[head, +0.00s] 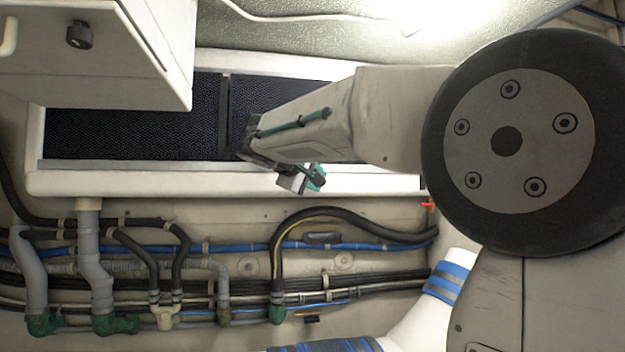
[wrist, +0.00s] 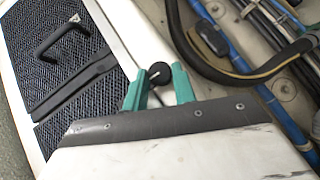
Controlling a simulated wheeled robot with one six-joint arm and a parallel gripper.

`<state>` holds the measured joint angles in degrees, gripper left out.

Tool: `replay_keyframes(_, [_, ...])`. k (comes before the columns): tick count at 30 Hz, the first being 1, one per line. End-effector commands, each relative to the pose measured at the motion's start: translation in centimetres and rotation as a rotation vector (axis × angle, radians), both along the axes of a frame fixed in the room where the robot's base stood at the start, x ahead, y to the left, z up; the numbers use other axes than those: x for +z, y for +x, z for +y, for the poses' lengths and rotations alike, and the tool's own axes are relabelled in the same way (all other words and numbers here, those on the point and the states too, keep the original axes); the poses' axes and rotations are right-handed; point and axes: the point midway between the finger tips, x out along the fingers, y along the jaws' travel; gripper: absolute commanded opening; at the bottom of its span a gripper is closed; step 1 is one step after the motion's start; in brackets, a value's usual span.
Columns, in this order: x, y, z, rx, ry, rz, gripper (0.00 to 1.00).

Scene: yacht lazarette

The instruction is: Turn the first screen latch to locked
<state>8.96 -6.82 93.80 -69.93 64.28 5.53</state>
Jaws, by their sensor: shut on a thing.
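My gripper (head: 304,180) reaches the front edge of the white screen frame (head: 110,184) in the head view. In the wrist view its green fingers (wrist: 158,88) are shut on a small round black latch knob (wrist: 160,72), one finger on each side. The knob has a pale pointer mark; I cannot tell from it whether the latch is locked. A dark mesh screen (wrist: 48,75) with a black handle (wrist: 60,36) lies beside it at the left. In the head view the knob is hidden by my gripper, and my arm covers part of the screen.
A white cabinet (head: 95,45) with a black knob juts over the screen at upper left. Pipes, hoses and blue cables (head: 150,250) run along the wall below the frame. A black hose (wrist: 230,75) passes close right of my fingers in the wrist view.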

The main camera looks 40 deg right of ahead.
Motion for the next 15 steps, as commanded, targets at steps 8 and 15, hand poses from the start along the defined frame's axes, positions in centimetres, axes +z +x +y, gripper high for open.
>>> replay_keyframes(8, [-0.08, 0.04, 0.11, 0.001, 0.001, 0.001, 0.48])
replay_keyframes(15, [0.19, -0.1, 0.86, 0.003, 0.0, 0.0, 0.48])
